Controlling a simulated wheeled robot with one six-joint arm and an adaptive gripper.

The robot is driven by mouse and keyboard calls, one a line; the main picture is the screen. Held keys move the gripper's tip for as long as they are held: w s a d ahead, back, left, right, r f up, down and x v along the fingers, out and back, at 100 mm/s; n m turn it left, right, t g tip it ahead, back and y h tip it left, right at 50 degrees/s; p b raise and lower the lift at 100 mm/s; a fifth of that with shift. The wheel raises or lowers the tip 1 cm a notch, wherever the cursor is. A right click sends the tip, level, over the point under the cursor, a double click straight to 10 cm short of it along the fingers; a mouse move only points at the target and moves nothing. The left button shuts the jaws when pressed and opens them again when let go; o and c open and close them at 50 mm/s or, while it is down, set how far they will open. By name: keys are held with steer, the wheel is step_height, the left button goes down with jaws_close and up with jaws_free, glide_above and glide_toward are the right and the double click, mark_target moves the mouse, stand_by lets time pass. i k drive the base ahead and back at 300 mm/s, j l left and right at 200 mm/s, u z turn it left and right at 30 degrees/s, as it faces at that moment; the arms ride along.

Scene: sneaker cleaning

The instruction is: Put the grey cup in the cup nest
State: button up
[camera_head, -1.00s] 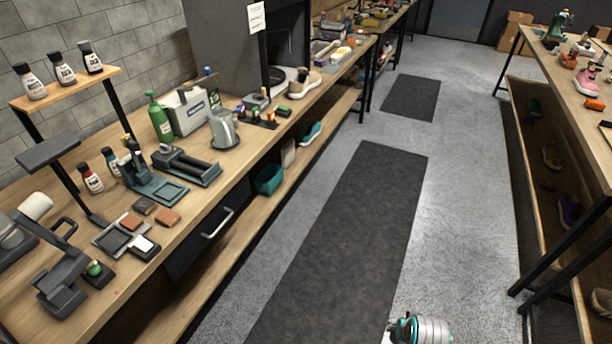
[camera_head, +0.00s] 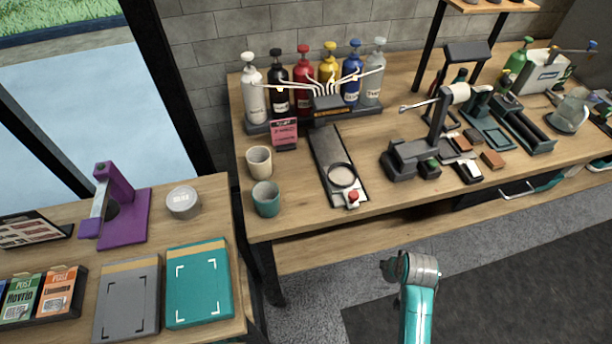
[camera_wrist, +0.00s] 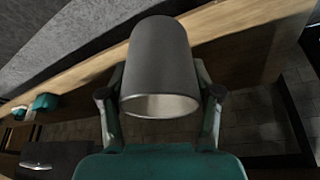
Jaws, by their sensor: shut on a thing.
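The grey cup (camera_wrist: 158,60) fills the middle of the wrist view, tilted, with its pale open mouth towards the camera. My gripper (camera_wrist: 160,100) is shut on it, with a dark finger on each side. In the head view, my teal arm shows at the lower right, but the gripper and cup cannot be made out there. A round dark ring with a pale middle (camera_head: 342,175), possibly the cup nest, lies on a long dark tray (camera_head: 326,145) in front of the dispenser bottles. It looks empty.
A cream cup (camera_head: 259,161) and a teal cup (camera_head: 266,198) stand left of the tray. A black press-like device (camera_head: 412,155) stands to its right. Several coloured pump bottles (camera_head: 303,80) stand behind. A side table (camera_head: 215,200) holds a purple stand (camera_head: 122,210) and flat boxes.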

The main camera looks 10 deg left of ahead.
mark_target(342, 176)
steer(key=k+l+u, duration=0.45)
steer(key=l+u, duration=0.15)
steer(key=l, duration=0.25)
steer(key=k+l+u, duration=0.25)
steer(key=k+l, duration=0.15)
steer(key=l, duration=0.2)
steer(key=i, duration=0.4)
